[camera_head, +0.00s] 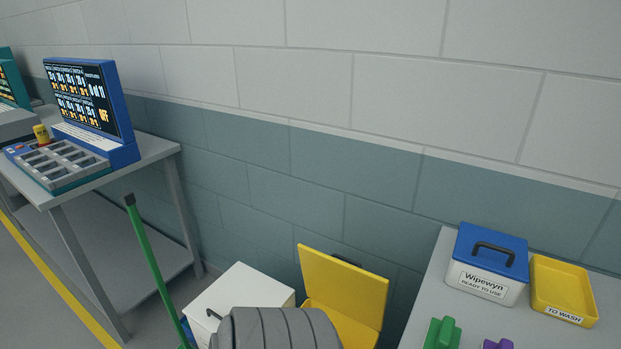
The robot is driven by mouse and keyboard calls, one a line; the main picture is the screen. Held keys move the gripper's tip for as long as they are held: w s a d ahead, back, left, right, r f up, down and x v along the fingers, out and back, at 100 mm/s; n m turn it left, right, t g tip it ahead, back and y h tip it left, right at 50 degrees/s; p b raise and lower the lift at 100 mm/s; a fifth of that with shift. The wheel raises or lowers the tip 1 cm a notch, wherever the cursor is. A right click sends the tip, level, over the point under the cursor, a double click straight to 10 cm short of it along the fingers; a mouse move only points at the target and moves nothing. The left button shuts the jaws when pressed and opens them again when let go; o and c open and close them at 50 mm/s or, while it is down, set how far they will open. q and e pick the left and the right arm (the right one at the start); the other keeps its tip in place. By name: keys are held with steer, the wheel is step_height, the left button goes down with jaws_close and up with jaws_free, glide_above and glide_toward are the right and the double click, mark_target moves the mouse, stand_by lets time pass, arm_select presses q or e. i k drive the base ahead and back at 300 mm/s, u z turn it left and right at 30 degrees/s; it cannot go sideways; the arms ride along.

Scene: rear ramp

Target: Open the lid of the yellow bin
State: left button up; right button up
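The yellow bin (352,333) stands against the wall at the bottom middle, between a white box and the table on the right. Its yellow lid (343,287) is raised and tilted up at the back of the bin, with a small dark part (346,260) showing behind it. A grey ribbed shape at the bottom edge hides part of the bin's left front, and the bin's lower part is cut off by the frame. Neither of my grippers shows.
A white lidded box (240,291) with a dark handle and a green-handled tool (150,260) stand left of the bin. A grey table (425,300) on the right holds a blue-lidded Wipewyn tub (487,280) and yellow tray (538,300). A workbench (150,152) stands left.

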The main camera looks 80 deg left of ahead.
mark_target(360, 295)
steer(key=k, duration=0.5)
steer(key=u, duration=0.8)
